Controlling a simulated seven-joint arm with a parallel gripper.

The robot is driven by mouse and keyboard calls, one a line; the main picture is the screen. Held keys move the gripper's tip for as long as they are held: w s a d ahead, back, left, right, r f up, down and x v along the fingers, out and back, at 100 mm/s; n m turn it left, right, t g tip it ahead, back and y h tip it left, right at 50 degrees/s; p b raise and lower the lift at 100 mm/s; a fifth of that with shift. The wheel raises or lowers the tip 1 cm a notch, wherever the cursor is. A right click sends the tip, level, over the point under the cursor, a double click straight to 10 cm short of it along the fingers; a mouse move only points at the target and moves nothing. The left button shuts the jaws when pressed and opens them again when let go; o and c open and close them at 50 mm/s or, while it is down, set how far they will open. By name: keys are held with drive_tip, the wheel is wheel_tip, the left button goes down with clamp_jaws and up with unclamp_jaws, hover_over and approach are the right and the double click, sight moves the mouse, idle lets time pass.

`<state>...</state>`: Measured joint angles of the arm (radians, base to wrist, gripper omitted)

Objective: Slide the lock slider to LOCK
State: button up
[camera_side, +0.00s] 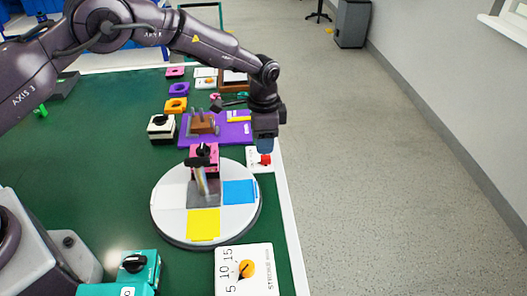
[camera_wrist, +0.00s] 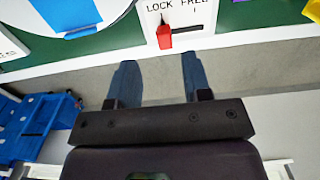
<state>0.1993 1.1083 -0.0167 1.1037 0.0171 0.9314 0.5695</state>
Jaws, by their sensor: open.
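The lock slider is a red handle (camera_wrist: 165,36) on a white panel (camera_wrist: 188,16) printed LOCK on the left and FREE on the right. In the wrist view the handle stands at the left part of a dark slot, below the word LOCK, with the slot showing bare to its right. In the side view the red handle (camera_side: 265,160) sits on its small panel (camera_side: 254,167) at the table's right edge. My gripper (camera_wrist: 157,59) is open and empty, its two blue fingers apart and short of the handle in the wrist view. In the side view my gripper (camera_side: 265,146) hangs just over the panel.
A white round turntable (camera_side: 170,222) with coloured sectors stands near the panel. A purple board (camera_side: 240,132) lies behind it. A white dial panel (camera_side: 243,272) is at the front. The table's right edge (camera_side: 287,218) is close, with open floor beyond.

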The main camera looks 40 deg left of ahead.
sight(263, 159)
wheel_tip(263, 159, up, 7)
idle(0.5)
drive_tip(key=s+a+r+n+t, duration=0.2)
drive_tip(key=s+r, duration=0.5)
drive_tip(key=s, duration=0.4)
drive_tip(key=s+a+r+n+t, duration=0.1)
drive_tip(key=s+a+r+n, duration=0.3)
drive_tip(key=s+r, duration=0.3)
drive_tip(key=s+a+r+n+t, duration=0.2)
drive_tip(key=s+a+r, duration=0.3)
drive_tip(key=s, duration=1)
wheel_tip(263, 159, up, 2)
drive_tip(key=shift+n+t, duration=0.3)
drive_tip(key=shift+n, duration=0.2)
idle(0.3)
